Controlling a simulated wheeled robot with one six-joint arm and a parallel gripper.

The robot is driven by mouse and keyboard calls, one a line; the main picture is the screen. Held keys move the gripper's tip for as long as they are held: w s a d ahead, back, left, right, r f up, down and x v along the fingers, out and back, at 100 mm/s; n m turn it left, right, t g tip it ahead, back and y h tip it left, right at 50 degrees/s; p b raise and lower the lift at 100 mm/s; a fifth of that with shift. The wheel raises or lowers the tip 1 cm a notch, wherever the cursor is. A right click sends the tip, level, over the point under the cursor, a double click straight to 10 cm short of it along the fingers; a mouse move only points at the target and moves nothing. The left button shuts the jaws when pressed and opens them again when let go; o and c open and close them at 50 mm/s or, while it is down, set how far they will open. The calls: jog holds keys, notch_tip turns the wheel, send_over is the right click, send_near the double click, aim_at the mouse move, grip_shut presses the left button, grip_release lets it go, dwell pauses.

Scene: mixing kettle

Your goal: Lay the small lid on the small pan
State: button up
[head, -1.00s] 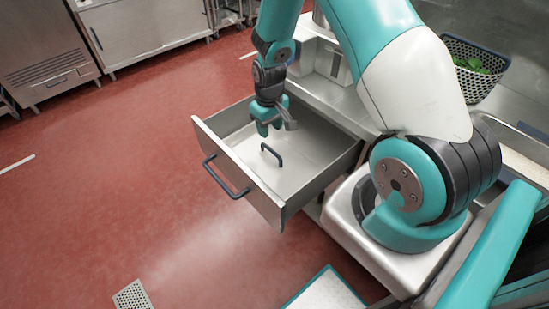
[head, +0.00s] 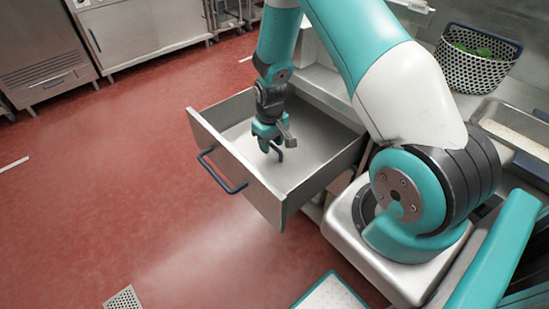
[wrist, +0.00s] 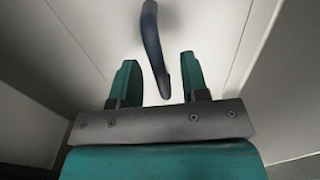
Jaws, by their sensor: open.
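My gripper (head: 270,145) is open, pointing down into the drawer. In the wrist view its two fingers (wrist: 159,75) stand apart, with the near end of the handle between them and a gap on either side. I cannot make out the small pan in these views.
The drawer's front panel and side walls surround my gripper. A perforated basket (head: 472,68) with green contents and a tray (head: 487,111) with pale contents stand on the counter at the right. The red floor (head: 110,190) at the left is clear.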

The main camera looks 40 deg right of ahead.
aim_at(271, 143)
grip_shut()
jog(key=shift+r, duration=0.2)
jog(key=shift+r+p, duration=2.05)
jog(key=shift+r, duration=0.35)
